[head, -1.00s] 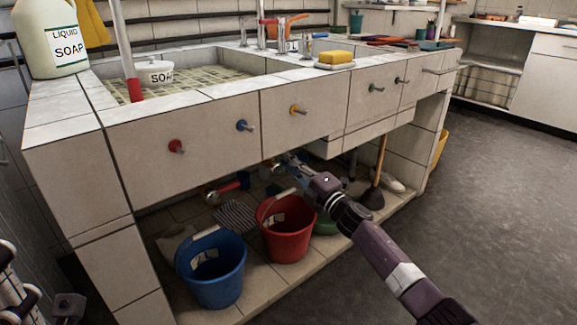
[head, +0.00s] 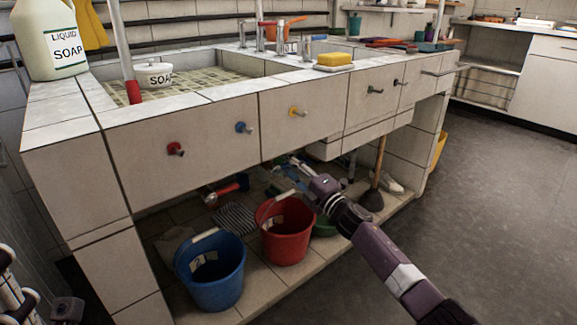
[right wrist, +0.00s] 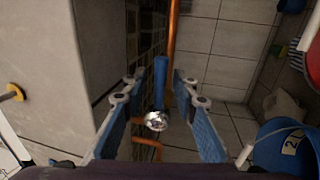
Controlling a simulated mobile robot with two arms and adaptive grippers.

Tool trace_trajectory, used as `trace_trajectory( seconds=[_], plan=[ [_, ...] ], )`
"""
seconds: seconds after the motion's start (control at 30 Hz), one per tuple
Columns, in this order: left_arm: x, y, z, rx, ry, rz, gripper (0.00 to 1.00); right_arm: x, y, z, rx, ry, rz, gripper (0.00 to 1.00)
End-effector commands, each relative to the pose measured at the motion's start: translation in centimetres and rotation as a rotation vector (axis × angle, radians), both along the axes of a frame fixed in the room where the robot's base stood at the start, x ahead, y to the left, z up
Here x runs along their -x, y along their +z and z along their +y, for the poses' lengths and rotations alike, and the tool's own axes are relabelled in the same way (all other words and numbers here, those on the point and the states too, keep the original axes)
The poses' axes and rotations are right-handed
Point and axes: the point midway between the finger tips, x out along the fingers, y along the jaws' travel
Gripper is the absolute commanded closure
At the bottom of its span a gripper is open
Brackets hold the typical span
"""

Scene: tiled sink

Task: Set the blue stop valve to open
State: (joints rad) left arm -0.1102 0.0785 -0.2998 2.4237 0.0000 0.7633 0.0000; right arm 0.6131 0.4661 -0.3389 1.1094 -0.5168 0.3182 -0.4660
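The blue stop valve shows in the right wrist view as a blue lever (right wrist: 159,84) with a shiny metal end (right wrist: 156,121), in front of a copper pipe (right wrist: 172,45). The lever looks roughly in line with the pipe. My right gripper (right wrist: 160,135) is open, with one finger on each side of the valve; I see no clear contact. In the head view my right gripper (head: 297,163) reaches under the sink front, where the valve cannot be made out clearly.
Red (head: 175,149), blue (head: 243,127) and yellow (head: 298,112) knobs stick out of the sink front. A blue bucket (head: 212,275) and a red bucket (head: 284,232) stand below. A plunger (head: 372,198) stands to the right. The floor at right is clear.

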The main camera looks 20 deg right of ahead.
Motion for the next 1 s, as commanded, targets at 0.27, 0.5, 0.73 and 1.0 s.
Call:
trace_trajectory(
  seconds=[0.27, 0.5, 0.73, 1.0],
  plan=[
    [0.0, 0.0, 0.0, 0.0, 0.0, 0.001, 0.6, 1.8, -0.5, -0.7, 0.001, -0.001, 0.002, 0.73],
    [0.0, 0.0, 0.0, 0.001, 0.0, 0.001, 0.6, 5.8, -1.4, -2.1, 0.001, 0.0, 0.003, 0.73],
    [0.0, 0.0, 0.0, 0.001, 0.0, 0.001, 0.6, 9.1, -2.0, -3.3, 0.002, 0.001, 0.002, 0.73],
    [0.0, 0.0, 0.0, 0.001, 0.0, 0.001, 0.6, 10.9, -2.3, -4.0, 0.0, 0.0, 0.0, 0.73]
  ],
)
